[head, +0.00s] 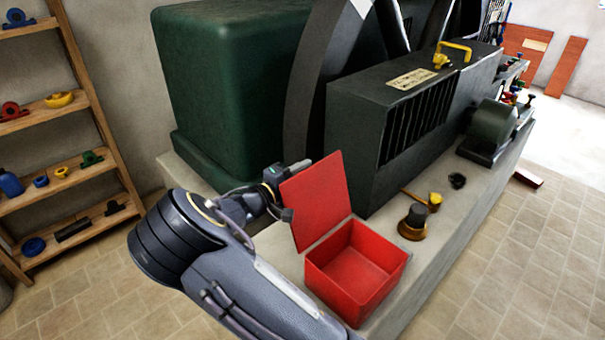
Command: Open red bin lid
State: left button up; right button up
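The red bin (378,262) sits on the grey ledge with its box open at the top. Its inside looks empty. The red lid (318,197) stands raised, close to upright, along the bin's back left side.
On the ledge (455,215) right of the bin are a brown and black round item (413,222) and a yellow-headed mallet (432,199). A large dark machine (400,120) and green housing (225,90) stand behind. Wooden shelves (70,113) are at left.

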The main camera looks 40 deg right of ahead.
aim_at(289, 194)
grip_shut()
jog(key=s+m+b, duration=0.1)
jog(key=s+r+m+b, duration=0.1)
jog(key=s+b, duration=0.1)
jog(key=shift+s+r, duration=0.1)
jog(key=shift+s, duration=0.1)
jog(key=shift+s+d+r+m, duration=0.1)
jog(key=shift+s+r+m, duration=0.1)
jog(key=shift+s+m, duration=0.15)
jog(key=shift+w, duration=0.1)
grip_release()
jog(key=shift+r, duration=0.1)
jog(key=a, duration=0.8)
jog(key=shift+s+b, duration=0.3)
jog(key=shift+b, duration=0.1)
jog(key=shift+d, duration=0.1)
